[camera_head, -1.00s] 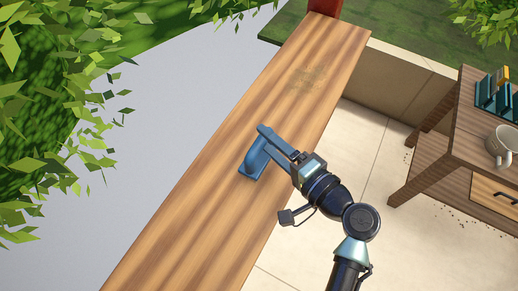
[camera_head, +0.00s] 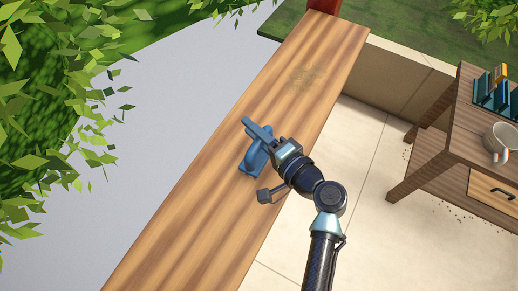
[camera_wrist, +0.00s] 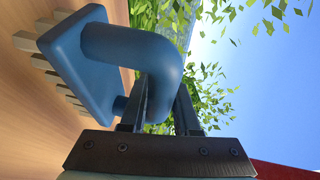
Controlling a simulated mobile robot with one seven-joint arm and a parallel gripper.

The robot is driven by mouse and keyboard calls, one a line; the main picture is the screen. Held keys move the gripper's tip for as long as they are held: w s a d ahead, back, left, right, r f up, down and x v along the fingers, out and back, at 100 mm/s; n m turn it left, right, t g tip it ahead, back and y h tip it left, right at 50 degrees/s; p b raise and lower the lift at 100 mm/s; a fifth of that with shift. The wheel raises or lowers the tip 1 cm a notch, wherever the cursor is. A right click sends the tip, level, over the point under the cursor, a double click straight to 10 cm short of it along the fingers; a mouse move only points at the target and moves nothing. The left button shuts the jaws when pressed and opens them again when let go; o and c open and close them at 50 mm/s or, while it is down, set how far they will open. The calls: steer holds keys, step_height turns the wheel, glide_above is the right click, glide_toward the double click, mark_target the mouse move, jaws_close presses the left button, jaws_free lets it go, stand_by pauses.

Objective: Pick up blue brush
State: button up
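The blue brush (camera_head: 258,157) is on the wooden counter (camera_head: 205,210), near its right side. In the wrist view the brush (camera_wrist: 125,60) shows a flat blue base, a thick arched handle and tan bristle blocks on the left. My gripper (camera_head: 259,129) is at the brush, and in the head view its fingers reach over the handle. In the wrist view my gripper (camera_wrist: 163,90) has its fingers apart, with part of the handle between them. Firm contact on both sides cannot be seen.
The rest of the counter is clear except for a dark patch of specks (camera_head: 307,76) farther up. A wooden table (camera_head: 455,140) at the right holds a mug (camera_head: 499,140) and a teal rack (camera_head: 494,92). Leaves hang at the left.

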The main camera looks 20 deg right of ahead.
jaws_close()
step_height(320, 180, up, 10)
stand_by(0.6)
